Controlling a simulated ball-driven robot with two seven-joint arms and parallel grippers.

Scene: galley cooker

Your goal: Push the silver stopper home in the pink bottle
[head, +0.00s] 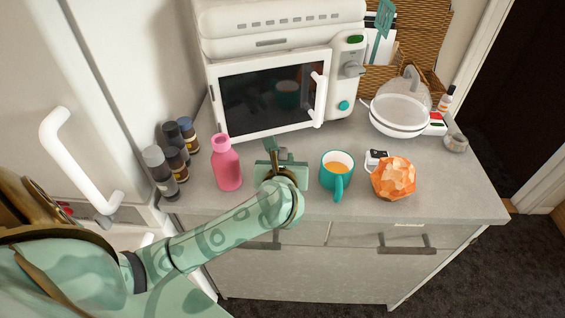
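The pink bottle (228,168) stands upright on the grey counter, left of the middle, in front of the microwave. I cannot make out a silver stopper at its mouth or elsewhere. My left gripper (275,150), on the pale green arm from the lower left, is just right of the bottle and apart from it. Its fingers point toward the microwave. They are small and partly hidden by the gripper body, so I cannot tell how far apart they are or whether they hold anything. My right gripper is not in view.
A teal mug (338,176) with an orange drink stands right of the gripper, beside a faceted orange object (393,179). Several dark-bodied jars (160,172) stand left of the bottle. The microwave (272,92) is behind. The counter's right front is clear.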

